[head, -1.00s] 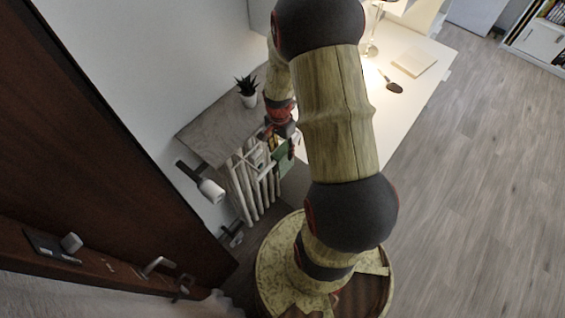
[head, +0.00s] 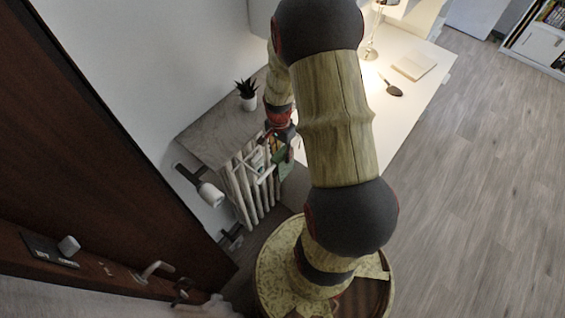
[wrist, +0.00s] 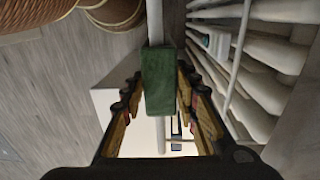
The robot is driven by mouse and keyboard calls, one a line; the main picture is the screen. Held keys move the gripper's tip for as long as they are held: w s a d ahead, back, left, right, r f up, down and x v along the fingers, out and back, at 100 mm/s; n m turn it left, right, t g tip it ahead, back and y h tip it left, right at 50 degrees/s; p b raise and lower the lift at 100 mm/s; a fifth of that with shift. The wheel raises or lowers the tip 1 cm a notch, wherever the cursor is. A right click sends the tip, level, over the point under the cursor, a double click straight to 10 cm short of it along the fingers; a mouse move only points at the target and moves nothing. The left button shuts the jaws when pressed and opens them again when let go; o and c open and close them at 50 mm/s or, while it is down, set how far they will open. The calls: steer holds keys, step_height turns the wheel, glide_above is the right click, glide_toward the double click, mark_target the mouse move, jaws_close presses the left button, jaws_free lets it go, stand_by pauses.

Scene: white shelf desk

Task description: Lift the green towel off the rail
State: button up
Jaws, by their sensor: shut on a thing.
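The green towel (wrist: 160,80) is a folded dark green strip over the white rail (wrist: 155,22) in the wrist view. The rail shows beyond both ends of the towel. My gripper (wrist: 160,92) has its fingers on the two sides of the towel and is shut on it. In the head view the towel (head: 286,165) shows in small part below my gripper (head: 279,142), beside the white radiator. My arm stands in front and hides part of this area.
The white slatted radiator (head: 243,190) is close beside the towel, under a grey shelf (head: 215,135) with a potted plant (head: 247,92). A white desk (head: 400,95) stands behind. A paper roll (head: 211,194) hangs on the wall. The floor at right is clear.

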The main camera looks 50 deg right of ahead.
stand_by(0.5)
step_height(320, 180, up, 15)
steer(key=p, duration=0.9)
steer(key=shift+p, duration=0.3)
stand_by(1.1)
steer(key=shift+s, duration=0.15)
steer(key=s+d+p, duration=0.1)
steer(key=s, duration=1.1)
steer(key=shift+s+r, duration=0.3)
steer(key=shift+s, duration=0.1)
stand_by(0.7)
steer(key=shift+w, duration=0.1)
